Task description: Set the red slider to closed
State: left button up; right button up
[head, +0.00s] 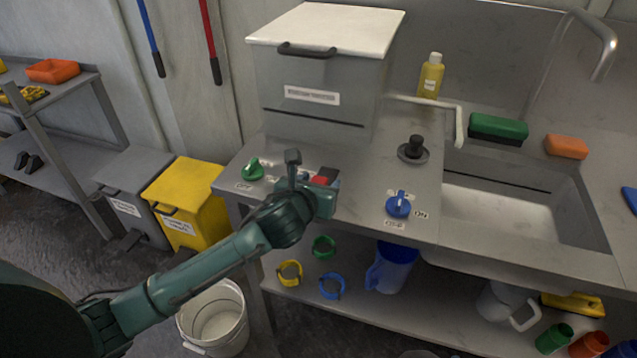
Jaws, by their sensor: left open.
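The red slider (322,181) sits on the steel counter, below the front of the grey box with the white lid. Only its red top shows, because my left gripper (314,178) is right in front of it and hides the track and labels. My left gripper is open and at the slider; I cannot tell whether its fingers touch it. The slider's set position cannot be read. My right gripper is not in the head view.
A green knob (253,169) is left of the gripper and a blue knob (399,205) right of it. A black knob (413,150) and a sink (520,212) lie farther right. The grey box (315,95) stands behind. A blue jug (392,268) is on the lower shelf.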

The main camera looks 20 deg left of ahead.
pick_arm(q)
jog(key=shift+c, duration=0.2)
grip_shut()
dwell(0.3)
